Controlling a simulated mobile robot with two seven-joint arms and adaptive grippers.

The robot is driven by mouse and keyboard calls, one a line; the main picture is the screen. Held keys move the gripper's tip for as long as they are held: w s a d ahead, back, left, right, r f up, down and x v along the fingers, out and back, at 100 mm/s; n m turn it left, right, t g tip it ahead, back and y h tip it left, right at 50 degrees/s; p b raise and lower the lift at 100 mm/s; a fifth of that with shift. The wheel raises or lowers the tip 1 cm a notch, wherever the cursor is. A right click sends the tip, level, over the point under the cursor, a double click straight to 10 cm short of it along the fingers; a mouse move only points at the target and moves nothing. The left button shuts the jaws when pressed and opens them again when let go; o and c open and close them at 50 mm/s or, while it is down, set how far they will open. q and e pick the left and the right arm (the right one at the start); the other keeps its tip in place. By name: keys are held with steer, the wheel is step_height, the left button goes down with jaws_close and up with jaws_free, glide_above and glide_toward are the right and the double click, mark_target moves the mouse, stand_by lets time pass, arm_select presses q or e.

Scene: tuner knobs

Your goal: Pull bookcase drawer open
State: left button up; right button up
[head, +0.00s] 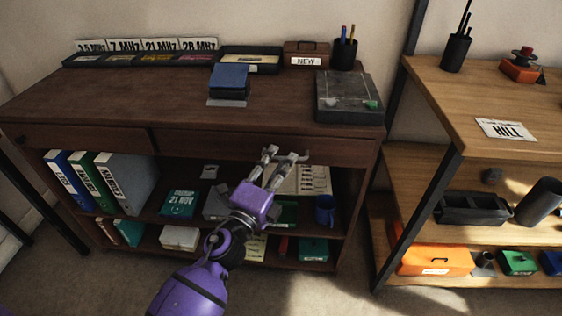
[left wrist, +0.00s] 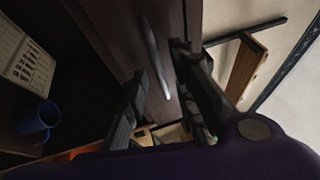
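The dark brown bookcase (head: 150,95) has two drawer fronts under its top, a left one (head: 85,138) and a wider right one (head: 215,145). Both look flush with the frame. My left gripper (head: 283,156) is open in front of the right drawer, toward its right part. In the left wrist view, a slim metal handle (left wrist: 155,60) stands on a dark drawer front (left wrist: 112,32). The open fingers (left wrist: 162,62) lie to either side of the handle in that picture; contact cannot be told. In the head view the gripper hides the handle. My right gripper is not in view.
Below the drawers, open shelves hold binders (head: 125,178) and a blue mug (head: 325,210). A black box (head: 346,97) and a blue stack (head: 229,80) sit on top. A wooden shelf unit with a black frame (head: 445,175) stands close on the right.

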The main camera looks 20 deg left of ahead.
arm_select(q)
steer(key=shift+w, duration=0.3)
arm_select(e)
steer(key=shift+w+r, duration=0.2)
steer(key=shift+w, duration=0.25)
arm_select(q)
jaws_close()
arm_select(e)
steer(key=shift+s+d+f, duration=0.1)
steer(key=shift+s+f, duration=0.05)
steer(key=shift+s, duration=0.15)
arm_select(q)
steer(key=shift+s+f, duration=0.1)
steer(key=shift+s, duration=0.05)
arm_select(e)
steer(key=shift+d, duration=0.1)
